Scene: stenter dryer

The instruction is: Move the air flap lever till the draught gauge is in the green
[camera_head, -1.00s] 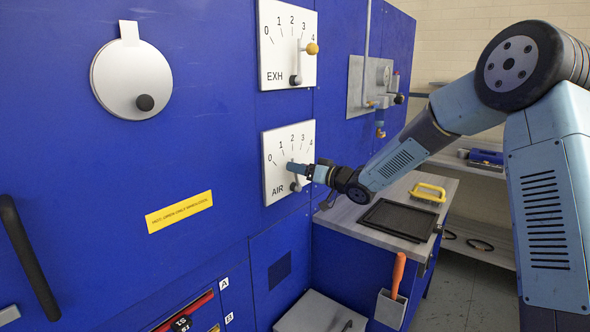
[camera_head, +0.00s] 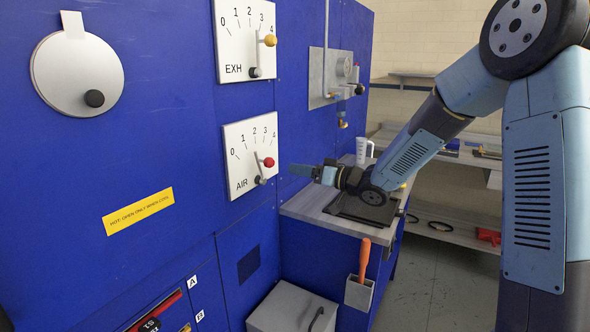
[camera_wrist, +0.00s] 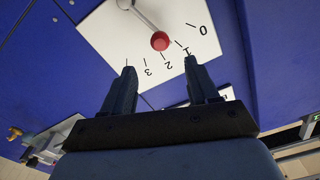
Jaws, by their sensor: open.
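The air flap lever (camera_head: 259,168) is a grey bar with a red knob (camera_head: 268,162) on the white AIR plate (camera_head: 232,179), marked 0 to 4. It points up, roughly between 1 and 2. The wrist view shows the red knob (camera_wrist: 160,41) beyond and between my fingertips, with the lever (camera_wrist: 139,15) behind it. My gripper (camera_head: 300,170) is open and empty, a short way right of the knob and apart from it. It also shows in the wrist view (camera_wrist: 159,72). I cannot make out a draught gauge with a green zone.
Above is the EXH plate (camera_head: 228,62) with a yellow-knobbed lever (camera_head: 269,40). A white disc (camera_head: 75,70) with a black knob is at left. Below my arm are a bench (camera_head: 305,208) with a dark tray, a white jug (camera_head: 364,150) and an orange-handled tool (camera_head: 364,255).

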